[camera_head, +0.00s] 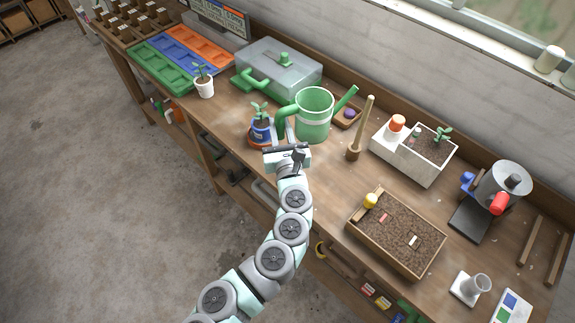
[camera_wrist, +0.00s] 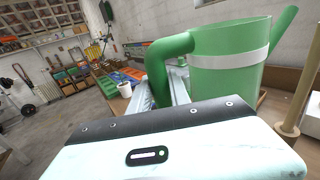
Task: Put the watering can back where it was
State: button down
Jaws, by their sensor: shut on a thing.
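The green watering can (camera_head: 314,118) with a pale band stands on or just above the wooden bench; I cannot tell which. Its spout points to the back right and its handle to the left. My gripper (camera_head: 281,133) is shut on the watering can's handle. In the wrist view my fingers (camera_wrist: 172,84) meet the handle below its bend, and the can body (camera_wrist: 229,72) fills the upper right. The fingertips and the can's base are partly hidden.
A blue pot with a seedling (camera_head: 261,128) stands close left of my gripper. A wooden dibber (camera_head: 361,130) stands to the can's right, with a small tray holding a purple ball (camera_head: 350,112) behind. A clear-lidded box (camera_head: 280,70) is at the back. Bare bench (camera_head: 325,175) lies in front.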

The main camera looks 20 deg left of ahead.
notch_tip(320, 180, down, 16)
jog(key=b, duration=0.4)
jog(key=shift+f, duration=0.15)
jog(key=c, duration=1.7)
grip_release()
jog(key=shift+f, duration=0.15)
jog(key=o, duration=0.5)
jog(key=shift+r, duration=0.35)
jog(key=v, duration=1.2)
